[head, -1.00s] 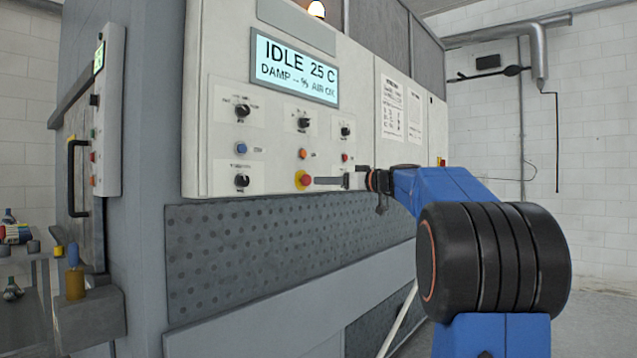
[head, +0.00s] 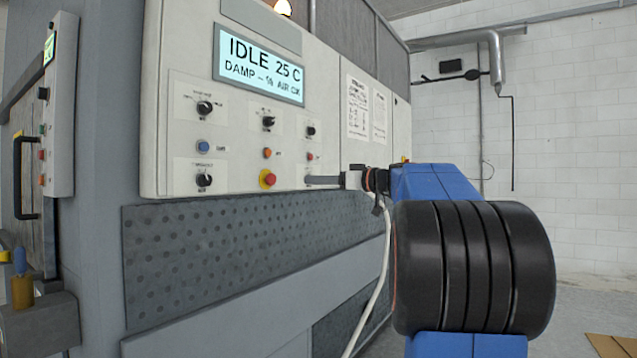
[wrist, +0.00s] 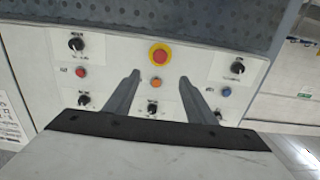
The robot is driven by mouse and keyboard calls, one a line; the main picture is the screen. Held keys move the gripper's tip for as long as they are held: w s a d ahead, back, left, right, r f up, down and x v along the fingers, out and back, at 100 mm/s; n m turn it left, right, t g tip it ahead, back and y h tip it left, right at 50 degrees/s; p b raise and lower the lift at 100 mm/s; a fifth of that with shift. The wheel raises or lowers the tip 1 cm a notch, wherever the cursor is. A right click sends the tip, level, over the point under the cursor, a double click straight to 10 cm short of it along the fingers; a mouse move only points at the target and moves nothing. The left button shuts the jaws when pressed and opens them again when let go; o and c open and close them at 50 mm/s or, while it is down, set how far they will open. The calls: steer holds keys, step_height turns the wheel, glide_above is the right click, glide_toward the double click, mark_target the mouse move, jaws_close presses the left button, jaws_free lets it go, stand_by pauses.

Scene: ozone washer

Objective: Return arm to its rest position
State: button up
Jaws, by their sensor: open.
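My gripper (head: 322,180) reaches left across the front of the machine's control panel (head: 240,150) in the head view, close to the panel's lower edge. In the wrist view, its two grey fingers (wrist: 158,95) are spread apart with nothing between them that they hold. Past the fingertips the wrist view shows a red button on a yellow ring (wrist: 160,54) and an orange button (wrist: 155,83). The red button also shows in the head view (head: 268,179), left of my fingertips. I cannot tell how far the fingertips are from the panel.
The display (head: 260,66) reads IDLE 25 C. A door with a black handle (head: 24,178) is at the left, above a grey box with a yellow-and-blue part (head: 21,280). A pale hose (head: 375,295) hangs below my arm. Floor at the right is mostly clear, with a flat brown piece (head: 610,345).

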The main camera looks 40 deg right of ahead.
steer(key=s+a+f+m+g, duration=0.1)
steer(key=s+a+f+g, duration=0.4)
steer(key=a+f, duration=0.75)
steer(key=s+a+f+m+g, duration=0.1)
steer(key=s+a+f+g, duration=0.2)
steer(key=s+a+f, duration=0.65)
steer(key=s+a+f+m+g+h, duration=0.1)
steer(key=s+a+f+g+h, duration=0.1)
steer(key=s+f, duration=0.8)
steer(key=s+a+f+m+g+h, duration=0.1)
steer(key=s+a+f+h, duration=0.3)
steer(key=s+f, duration=0.6)
step_height(320, 180, down, 6)
steer(key=shift+s+a+f+g, duration=0.25)
steer(key=shift+s+g, duration=0.15)
steer(key=shift+g, duration=0.2)
